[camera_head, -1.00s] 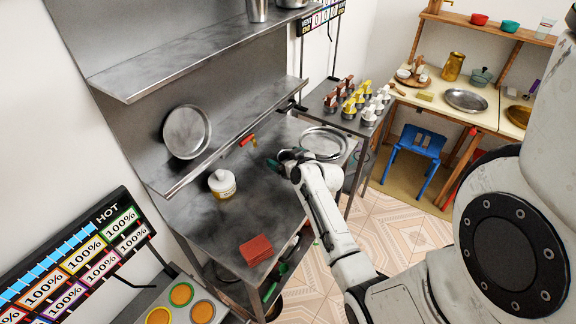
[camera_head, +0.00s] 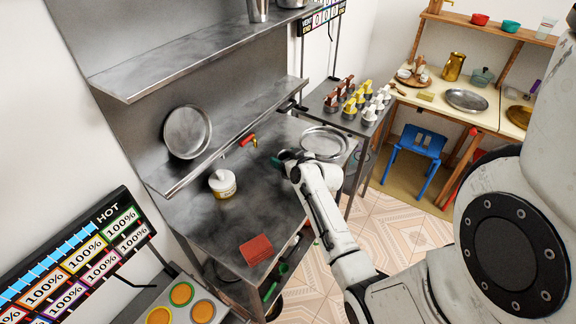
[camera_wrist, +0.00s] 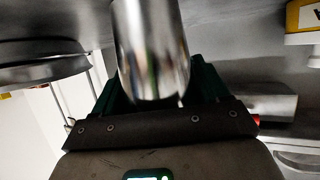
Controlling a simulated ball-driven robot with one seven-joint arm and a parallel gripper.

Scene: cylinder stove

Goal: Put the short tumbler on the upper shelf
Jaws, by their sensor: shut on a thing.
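The short tumbler (camera_wrist: 150,50), a shiny metal cylinder, is between the green fingers of my gripper (camera_wrist: 155,90) in the wrist view. My gripper is shut on it. In the head view my gripper (camera_head: 282,160) is low over the right part of the metal worktop (camera_head: 235,215), and the tumbler is hidden there. I cannot tell whether it touches the worktop. The upper shelf (camera_head: 190,55) is a metal ledge high on the back panel, above and left of my gripper.
A metal cup (camera_head: 258,10) and a pot (camera_head: 291,3) stand at the upper shelf's right end; its left stretch is bare. The lower shelf (camera_head: 235,140) overhangs the worktop.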

